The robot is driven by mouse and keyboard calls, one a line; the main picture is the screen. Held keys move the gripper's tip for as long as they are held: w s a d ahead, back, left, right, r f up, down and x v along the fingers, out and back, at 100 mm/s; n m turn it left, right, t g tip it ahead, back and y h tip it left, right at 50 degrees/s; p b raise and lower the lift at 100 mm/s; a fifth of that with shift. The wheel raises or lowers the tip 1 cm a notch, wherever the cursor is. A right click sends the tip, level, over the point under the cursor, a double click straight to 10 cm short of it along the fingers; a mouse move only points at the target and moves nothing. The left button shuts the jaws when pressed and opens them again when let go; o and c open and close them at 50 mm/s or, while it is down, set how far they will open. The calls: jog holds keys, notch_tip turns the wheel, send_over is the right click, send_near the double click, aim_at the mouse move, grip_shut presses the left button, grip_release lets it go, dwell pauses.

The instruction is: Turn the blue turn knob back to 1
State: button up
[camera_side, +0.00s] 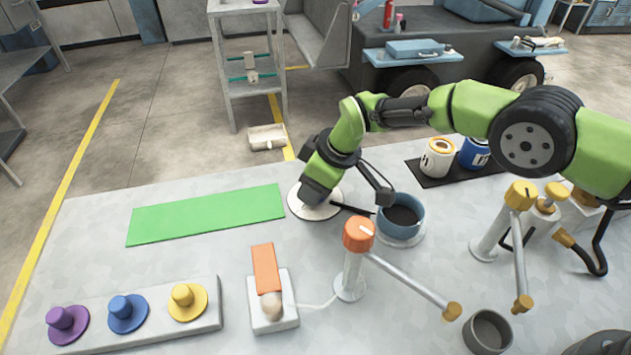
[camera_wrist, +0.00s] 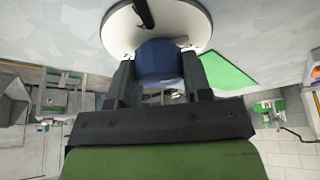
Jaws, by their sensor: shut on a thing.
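The blue turn knob (camera_wrist: 160,64) shows in the wrist view as a short blue cylinder on a round white disc (camera_wrist: 186,24). My gripper (camera_wrist: 160,74) is shut on it, one dark finger on each side. A black bar lies over the disc beyond the knob. In the side view my gripper (camera_side: 317,192) points down onto the white disc (camera_side: 301,205), left of the grey-blue pot. There the gripper mostly hides the knob. No number marks on the disc can be made out, so the knob's setting cannot be read.
The grey-blue pot (camera_side: 400,228) stands close right of the disc. An orange-topped post (camera_side: 358,235) with a slanting arm stands in front. A green mat (camera_side: 205,216) lies left. Purple, blue and yellow hat-shaped knobs sit on a grey block (camera_side: 155,333) at front left.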

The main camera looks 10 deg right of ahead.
jog(key=shift+n, duration=0.6)
jog(key=o, duration=0.9)
jog(key=shift+r+g, duration=0.1)
jog(key=shift+g, duration=0.2)
jog(key=shift+v, duration=4.9)
jog(key=shift+d, duration=0.15)
